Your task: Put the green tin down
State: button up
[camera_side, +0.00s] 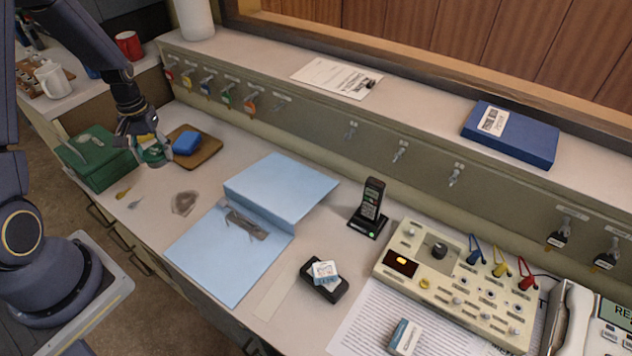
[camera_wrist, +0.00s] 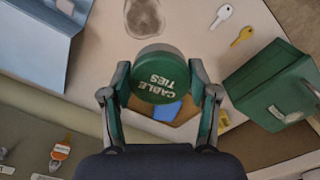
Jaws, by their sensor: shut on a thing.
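The green tin (camera_side: 154,155) is a round tin with "CABLE TIES" in white on its lid. In the wrist view the tin (camera_wrist: 160,72) sits between the two fingers with its lid towards the camera. My gripper (camera_side: 146,146) is shut on it, at the left of the console counter. The tin appears held above the counter, just left of a brown board (camera_side: 209,153) with a blue block (camera_side: 187,143) on it. In the wrist view my gripper (camera_wrist: 160,84) hides much of the board and block behind the tin.
A green metal box (camera_side: 96,163) stands close on the left. A gold key (camera_side: 123,193), a silver key (camera_side: 135,204) and a brownish stain (camera_side: 184,203) are on the counter in front. A blue open folder (camera_side: 215,260) lies to the right. Bare counter lies between stain and board.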

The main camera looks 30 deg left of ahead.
jog(key=w+d+m, duration=0.2)
jog(key=w+d, duration=0.5)
jog(key=d, duration=0.1)
send_over(237, 162)
jog(key=f, duration=0.9)
jog(key=shift+s+d+f, duration=0.1)
jog(key=shift+s+f, duration=0.25)
jog(key=shift+w+f, duration=0.3)
jog(key=shift+f, duration=1.55)
jog(key=shift+f, duration=0.2)
jog(key=o, duration=1.2)
jog(key=shift+r, duration=0.15)
